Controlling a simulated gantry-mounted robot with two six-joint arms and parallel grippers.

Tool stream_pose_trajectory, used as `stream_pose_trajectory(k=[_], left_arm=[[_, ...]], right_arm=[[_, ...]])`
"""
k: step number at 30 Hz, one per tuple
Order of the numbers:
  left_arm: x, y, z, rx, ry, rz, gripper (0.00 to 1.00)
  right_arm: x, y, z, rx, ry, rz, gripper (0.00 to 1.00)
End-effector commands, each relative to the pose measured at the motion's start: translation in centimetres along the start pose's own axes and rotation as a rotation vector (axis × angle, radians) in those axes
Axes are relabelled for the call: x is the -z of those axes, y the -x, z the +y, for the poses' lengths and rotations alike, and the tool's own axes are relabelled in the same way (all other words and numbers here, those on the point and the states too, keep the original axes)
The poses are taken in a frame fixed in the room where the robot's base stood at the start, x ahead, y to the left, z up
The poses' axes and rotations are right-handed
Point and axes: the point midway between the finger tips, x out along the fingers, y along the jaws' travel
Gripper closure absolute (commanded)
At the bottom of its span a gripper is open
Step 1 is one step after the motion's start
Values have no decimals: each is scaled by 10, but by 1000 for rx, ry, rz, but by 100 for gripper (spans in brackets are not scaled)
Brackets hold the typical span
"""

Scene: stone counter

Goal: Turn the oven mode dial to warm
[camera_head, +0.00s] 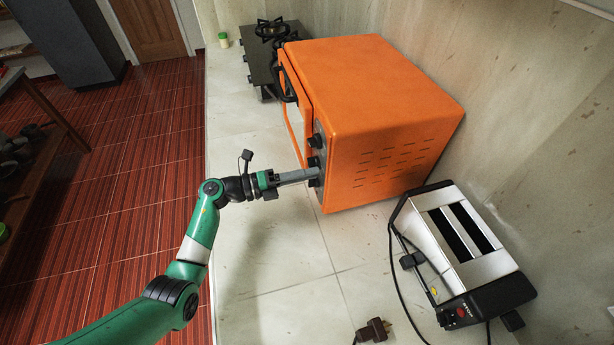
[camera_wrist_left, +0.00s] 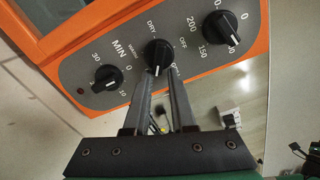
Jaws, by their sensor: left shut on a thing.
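The orange oven (camera_head: 380,105) stands on the counter with its control panel facing left in the head view. In the left wrist view the mode dial (camera_wrist_left: 158,50) is the middle black knob, with small labels around it; WARM is at its left and DRY above. A white mark on the dial points down, toward the fingers. My left gripper (camera_head: 314,174) reaches level to the panel. In the left wrist view its two fingers (camera_wrist_left: 162,76) are closed on the lower part of the mode dial, hiding some labels. My right gripper is in neither view.
A minutes knob (camera_wrist_left: 106,78) and a temperature knob (camera_wrist_left: 222,27) flank the dial. A toaster (camera_head: 458,245) stands right of the oven, its cord and plug (camera_head: 374,330) on the counter. A gas stove (camera_head: 262,65) is behind. The counter in front of the oven is mostly clear.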

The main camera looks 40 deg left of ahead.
Motion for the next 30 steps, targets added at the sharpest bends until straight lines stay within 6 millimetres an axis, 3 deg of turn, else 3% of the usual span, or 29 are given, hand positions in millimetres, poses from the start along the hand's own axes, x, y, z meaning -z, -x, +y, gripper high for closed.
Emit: stream_pose_trajectory(k=[1, 30], left_arm=[[-2, 2, 8, -12, -40, -14, 100], [-13, 1, 14, -2, -975, -19, 100]], right_arm=[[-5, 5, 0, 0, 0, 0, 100], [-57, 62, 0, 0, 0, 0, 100]])
